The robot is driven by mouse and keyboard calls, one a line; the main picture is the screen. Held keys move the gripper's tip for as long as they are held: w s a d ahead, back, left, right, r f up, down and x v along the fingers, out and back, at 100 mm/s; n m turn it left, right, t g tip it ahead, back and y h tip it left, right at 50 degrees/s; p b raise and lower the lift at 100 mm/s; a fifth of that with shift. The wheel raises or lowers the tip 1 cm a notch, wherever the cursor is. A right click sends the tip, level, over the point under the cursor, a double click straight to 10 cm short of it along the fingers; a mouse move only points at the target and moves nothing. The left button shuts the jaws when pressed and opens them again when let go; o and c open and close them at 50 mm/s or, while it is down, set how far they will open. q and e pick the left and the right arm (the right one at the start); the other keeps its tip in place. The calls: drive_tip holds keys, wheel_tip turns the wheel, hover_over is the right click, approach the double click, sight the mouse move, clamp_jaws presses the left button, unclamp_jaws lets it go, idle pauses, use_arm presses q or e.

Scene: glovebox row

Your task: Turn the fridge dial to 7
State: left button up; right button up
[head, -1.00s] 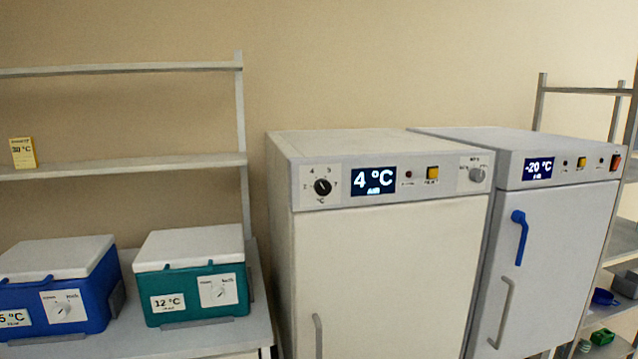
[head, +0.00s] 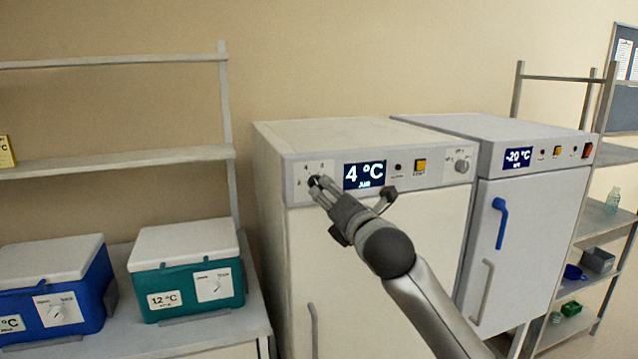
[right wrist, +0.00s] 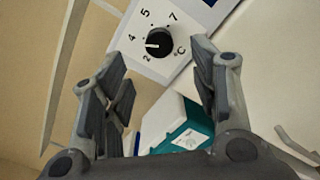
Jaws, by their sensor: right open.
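The fridge (head: 385,240) is a cream cabinet with its door shut, and its display (head: 364,175) reads 4 °C. Its black dial (right wrist: 159,44) shows in the right wrist view on a white plate marked 2, 4, 5 and 7. The dial's white mark points left in that view, between the 2 and the 4. In the head view the dial (head: 313,181) is partly hidden by my right gripper (head: 319,187). My right gripper also shows in the right wrist view (right wrist: 158,58), open, with the dial beyond and between its fingers. I cannot tell whether it touches the dial.
A yellow switch (head: 420,167) and a grey knob (head: 462,166) sit farther right on the fridge panel. A freezer (head: 518,235) showing -20 °C stands to the right. A teal cooler box (head: 185,285) and a blue one (head: 65,300) are on the left bench.

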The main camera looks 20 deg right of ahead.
sight(319, 184)
drive_tip(key=w, duration=0.2)
drive_tip(key=w+p, duration=0.1)
drive_tip(key=w, duration=0.2)
drive_tip(key=w+p, duration=0.1)
drive_tip(key=w, duration=0.2)
drive_tip(key=shift+w+a, duration=0.25)
drive_tip(key=c, duration=1)
